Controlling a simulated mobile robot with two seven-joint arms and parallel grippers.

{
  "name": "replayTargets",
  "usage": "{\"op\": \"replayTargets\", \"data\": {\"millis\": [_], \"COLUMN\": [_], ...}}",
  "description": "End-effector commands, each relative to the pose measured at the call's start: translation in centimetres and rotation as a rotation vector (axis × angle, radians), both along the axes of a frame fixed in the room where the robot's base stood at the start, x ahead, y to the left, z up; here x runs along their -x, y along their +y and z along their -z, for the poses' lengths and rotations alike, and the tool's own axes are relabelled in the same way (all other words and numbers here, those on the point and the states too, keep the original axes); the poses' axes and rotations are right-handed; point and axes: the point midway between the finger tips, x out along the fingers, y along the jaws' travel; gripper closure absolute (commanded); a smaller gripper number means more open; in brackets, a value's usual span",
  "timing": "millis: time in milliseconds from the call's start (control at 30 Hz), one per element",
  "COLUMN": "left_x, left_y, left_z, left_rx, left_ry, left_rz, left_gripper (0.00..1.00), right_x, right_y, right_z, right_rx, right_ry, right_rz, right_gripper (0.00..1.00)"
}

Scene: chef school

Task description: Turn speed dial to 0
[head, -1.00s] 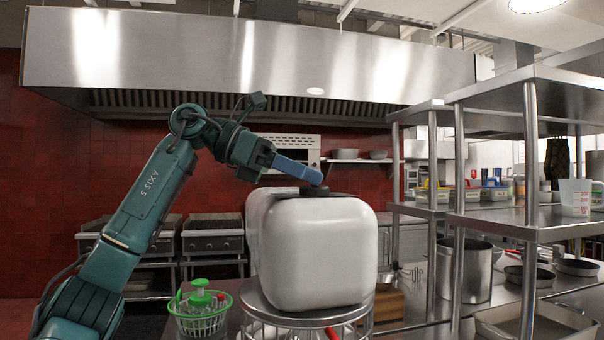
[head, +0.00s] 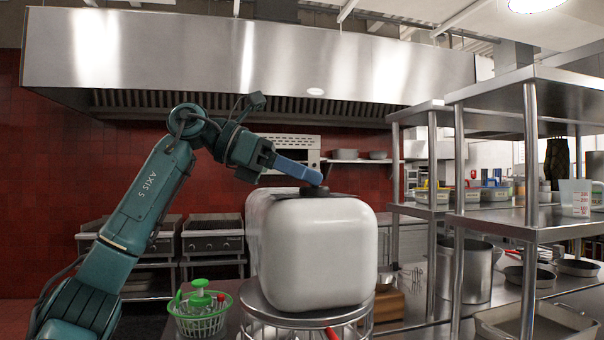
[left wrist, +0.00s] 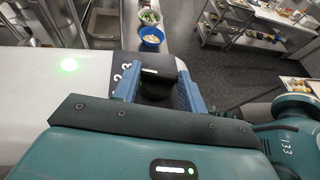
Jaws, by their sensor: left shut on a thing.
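A light line marks the dial's top. White numerals, among them 2 and 3, show on the dark plate (left wrist: 122,68) beside it. The rest of the scale is hidden. My right gripper is not in view.
A metal bowl rim (head: 300,318) lies beneath the mixer head. Steel shelves (head: 532,225) with pots fill the right side. A steel hood (head: 250,50) hangs above.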

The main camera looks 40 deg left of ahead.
Motion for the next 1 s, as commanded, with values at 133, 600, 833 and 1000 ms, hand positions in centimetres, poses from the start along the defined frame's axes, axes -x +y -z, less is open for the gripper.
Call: {"op": "replayTargets", "data": {"millis": [133, 600, 833, 1000], "left_x": [0.2, 0.6, 0.7, 0.7], "left_y": [-0.1, -0.8, -1.2, -1.3], "left_z": [0.1, -0.1, -0.1, -0.1], "left_rx": [-0.004, -0.005, -0.004, -0.002], "left_ry": [-0.001, -0.004, -0.004, -0.002], "left_rz": [-0.068, -0.469, -0.658, -0.766], "left_gripper": [0.81, 0.81, 0.81, 0.81], "right_x": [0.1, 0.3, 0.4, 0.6], "right_y": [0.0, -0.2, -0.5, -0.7], "right_z": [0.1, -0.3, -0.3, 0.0], "right_rx": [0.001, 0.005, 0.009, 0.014], "right_ry": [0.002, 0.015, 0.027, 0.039], "right_rz": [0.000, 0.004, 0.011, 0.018], "right_gripper": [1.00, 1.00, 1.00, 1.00]}}
